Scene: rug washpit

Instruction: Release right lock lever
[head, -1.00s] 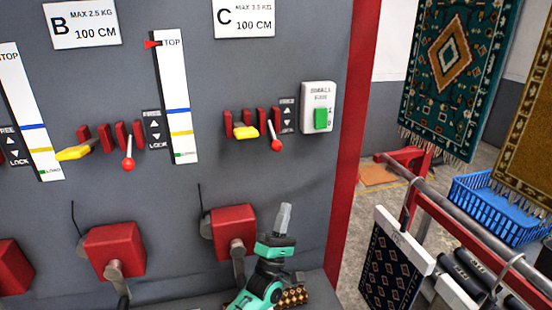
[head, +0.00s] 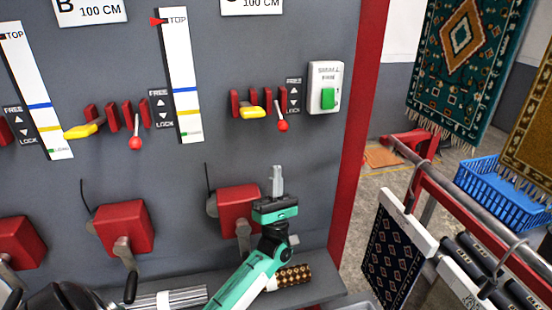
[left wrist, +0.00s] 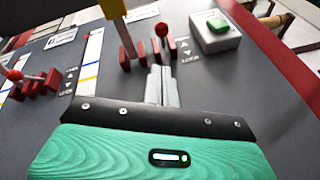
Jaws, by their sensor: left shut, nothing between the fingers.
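The right lock lever has a red ball knob (head: 282,126) and hangs down between red brackets, beside a FREE/LOCK label (head: 293,96) with LOCK at the bottom. A yellow-handled lever (head: 252,113) sits just left of it. My left gripper (head: 277,170) is shut and empty, pointing up below the red knob, with a gap between them in the head view. In the left wrist view the shut fingers (left wrist: 157,72) point towards the red knob (left wrist: 161,29) and the yellow lever (left wrist: 128,40). Contact does not show. My right gripper is not in view.
A white box with a green button (head: 327,98) is right of the lever. A red crank housing (head: 238,208) is behind my left gripper. A patterned roll (head: 294,275) lies on the ledge below. A rail with hanging rugs (head: 470,220) stands at the right.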

